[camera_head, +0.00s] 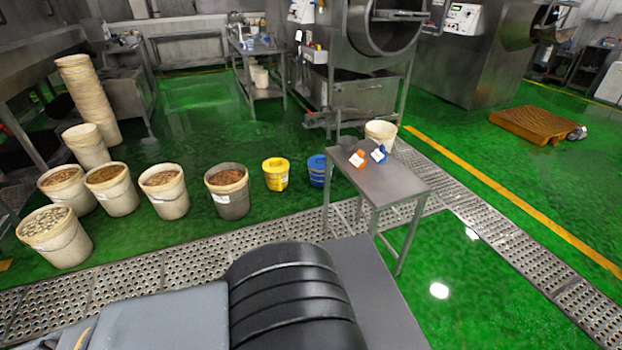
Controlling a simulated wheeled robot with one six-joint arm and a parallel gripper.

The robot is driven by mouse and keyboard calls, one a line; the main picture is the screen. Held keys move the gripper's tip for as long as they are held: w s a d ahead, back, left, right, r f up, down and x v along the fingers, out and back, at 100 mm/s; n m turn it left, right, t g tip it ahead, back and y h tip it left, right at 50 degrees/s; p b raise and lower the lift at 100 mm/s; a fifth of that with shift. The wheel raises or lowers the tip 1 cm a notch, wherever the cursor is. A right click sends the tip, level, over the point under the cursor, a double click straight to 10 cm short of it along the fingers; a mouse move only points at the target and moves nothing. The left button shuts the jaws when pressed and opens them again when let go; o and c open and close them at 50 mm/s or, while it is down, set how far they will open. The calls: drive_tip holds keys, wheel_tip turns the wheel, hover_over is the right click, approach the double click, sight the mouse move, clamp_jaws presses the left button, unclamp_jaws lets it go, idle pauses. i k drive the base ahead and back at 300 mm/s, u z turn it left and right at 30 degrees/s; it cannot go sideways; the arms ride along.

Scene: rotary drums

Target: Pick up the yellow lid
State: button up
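A yellow bucket (277,180) stands on the green floor near the middle of the view. Its yellow top (276,163) looks like a lid or rim with a darker opening or recess. It is too small to tell whether this is a separate lid. A grey and black part of my own arm fills the bottom centre. My gripper is not in view, so its state and its place relative to the bucket are hidden.
A blue bucket (318,172) stands right of the yellow one. A small metal table (395,186) carries an orange item (358,158) and a blue item (379,154) with white labels. Several filled white buckets stand at left. Open green floor lies at right.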

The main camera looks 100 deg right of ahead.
sight(275, 165)
drive_tip(key=z, duration=3.25)
drive_tip(key=i, duration=1.65)
